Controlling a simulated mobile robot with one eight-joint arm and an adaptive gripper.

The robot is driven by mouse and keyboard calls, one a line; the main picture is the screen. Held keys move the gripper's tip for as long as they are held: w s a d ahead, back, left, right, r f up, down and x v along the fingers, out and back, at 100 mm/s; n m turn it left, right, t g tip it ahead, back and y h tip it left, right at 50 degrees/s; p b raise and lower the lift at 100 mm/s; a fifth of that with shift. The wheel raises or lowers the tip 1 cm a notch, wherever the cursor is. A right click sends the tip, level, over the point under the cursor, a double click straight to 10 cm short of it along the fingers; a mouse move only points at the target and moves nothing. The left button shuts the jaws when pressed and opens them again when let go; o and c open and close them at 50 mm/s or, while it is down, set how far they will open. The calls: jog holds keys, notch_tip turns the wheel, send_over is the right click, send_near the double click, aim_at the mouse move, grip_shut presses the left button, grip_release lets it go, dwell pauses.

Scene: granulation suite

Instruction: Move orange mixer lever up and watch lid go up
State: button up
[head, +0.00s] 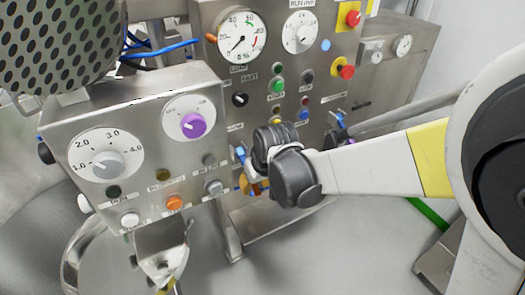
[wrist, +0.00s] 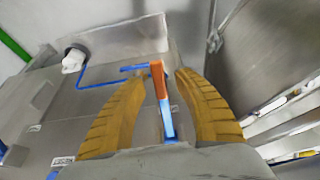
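The orange lever (wrist: 158,82) shows in the middle of the wrist view, with an orange upper part and a light blue lower part. My gripper (wrist: 163,73) is open, with one ribbed yellow-brown finger on each side of the lever. Gaps show between the lever and both fingers, so it does not look gripped. In the head view my dark wrist joints hide the lever, and only a small part of my gripper (head: 250,186) shows below them. I cannot make out the mixer lid.
A control box (head: 140,140) with two dials and a purple knob (head: 193,125) stands left of my arm. Behind is a taller panel (head: 275,75) with gauges, buttons and red stops (head: 346,71). A blue bent rod (wrist: 100,82) runs left of the lever.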

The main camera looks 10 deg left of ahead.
jog(key=shift+w+a+f, duration=0.15)
jog(key=shift+w+f, duration=0.1)
jog(key=shift+f, duration=0.4)
grip_shut()
